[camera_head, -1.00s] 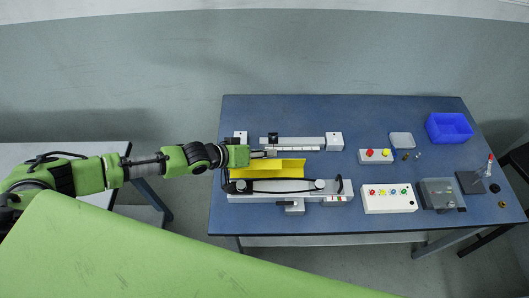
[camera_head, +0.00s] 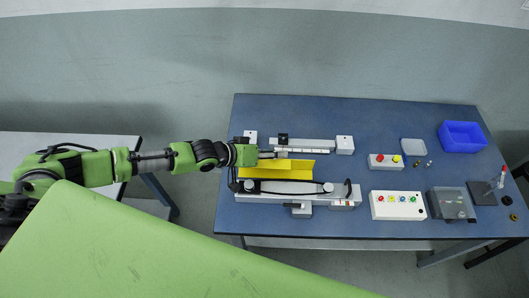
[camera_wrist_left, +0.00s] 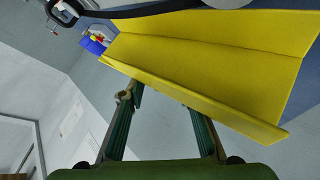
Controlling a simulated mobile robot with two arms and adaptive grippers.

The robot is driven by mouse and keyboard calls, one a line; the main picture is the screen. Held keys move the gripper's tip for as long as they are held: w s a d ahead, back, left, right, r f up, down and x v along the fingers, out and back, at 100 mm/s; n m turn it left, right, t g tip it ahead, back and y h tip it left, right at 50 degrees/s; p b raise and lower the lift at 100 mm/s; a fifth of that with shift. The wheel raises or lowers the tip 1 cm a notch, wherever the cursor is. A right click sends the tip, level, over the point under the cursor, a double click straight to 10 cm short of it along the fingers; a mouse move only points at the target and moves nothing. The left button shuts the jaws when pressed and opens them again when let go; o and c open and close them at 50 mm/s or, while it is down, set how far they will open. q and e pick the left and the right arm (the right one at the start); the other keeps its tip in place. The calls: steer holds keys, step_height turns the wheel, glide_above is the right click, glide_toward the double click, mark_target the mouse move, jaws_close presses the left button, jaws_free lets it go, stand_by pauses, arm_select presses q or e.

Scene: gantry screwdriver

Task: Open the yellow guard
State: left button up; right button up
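My left gripper (camera_head: 270,155) is at the guard's far-left edge in the head view. In the wrist view its two fingers (camera_wrist_left: 165,100) are spread apart, with their tips at the guard's lip and partly hidden by it. I cannot tell whether they touch it. My right gripper is in neither view.
A grey rail unit (camera_head: 315,145) lies behind the guard and a belt unit (camera_head: 255,197) in front. The front-left table is clear.

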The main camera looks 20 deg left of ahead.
arm_select(q)
steer(key=v, duration=1.1)
steer(key=shift+s+a+r, duration=0.1)
steer(key=shift+s+a, duration=0.15)
steer(key=shift+a, duration=0.1)
